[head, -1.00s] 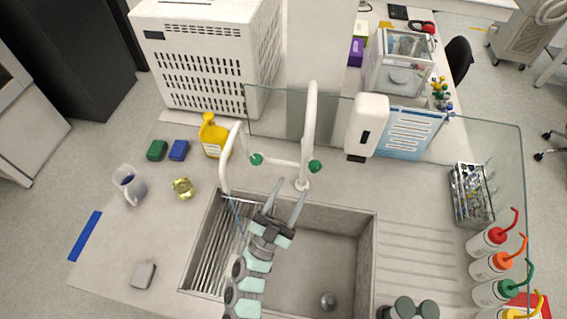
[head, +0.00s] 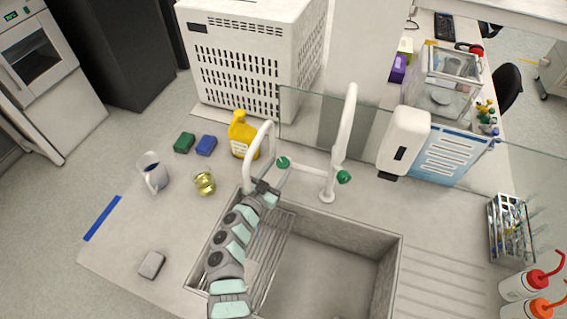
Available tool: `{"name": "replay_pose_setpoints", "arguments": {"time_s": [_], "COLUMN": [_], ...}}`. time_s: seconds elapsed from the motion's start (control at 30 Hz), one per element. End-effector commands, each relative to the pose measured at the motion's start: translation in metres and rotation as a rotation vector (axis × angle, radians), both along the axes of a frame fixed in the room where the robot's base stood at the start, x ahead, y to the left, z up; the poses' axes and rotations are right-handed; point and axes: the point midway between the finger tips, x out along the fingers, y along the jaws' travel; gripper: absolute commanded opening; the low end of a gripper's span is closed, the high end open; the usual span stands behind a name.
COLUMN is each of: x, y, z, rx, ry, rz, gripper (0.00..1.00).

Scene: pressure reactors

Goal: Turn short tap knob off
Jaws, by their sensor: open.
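The short white tap (head: 250,160) arches up at the sink's back left corner. Its green knob (head: 283,163) sits just right of the tap's arch. My gripper (head: 270,174) is open at the back left of the sink, with its right finger close by the green knob; I cannot tell whether it touches. The left finger is partly lost against the white tap. The tall white tap (head: 345,130) stands to the right with a second green knob (head: 344,177).
The sink (head: 395,262) with a wire rack (head: 272,255) lies under my arm. A yellow bottle (head: 240,138) stands behind the short tap. A beaker (head: 204,183) is at the left.

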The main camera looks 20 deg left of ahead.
Motion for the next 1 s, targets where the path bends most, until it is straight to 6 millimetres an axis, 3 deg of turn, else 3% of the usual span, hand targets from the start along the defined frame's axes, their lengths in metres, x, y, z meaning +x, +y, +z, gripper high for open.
{"name": "replay_pose_setpoints", "arguments": {"time_s": [0.3, 0.67, 1.0], "x": [0.029, 0.032, 0.032], "y": [-0.004, -0.005, -0.005], "z": [0.001, 0.001, 0.001], "rx": [0.001, 0.002, 0.001], "ry": [-0.003, -0.002, -0.002], "rz": [0.0, -0.002, -0.001], "gripper": [0.48, 0.48, 0.21]}}
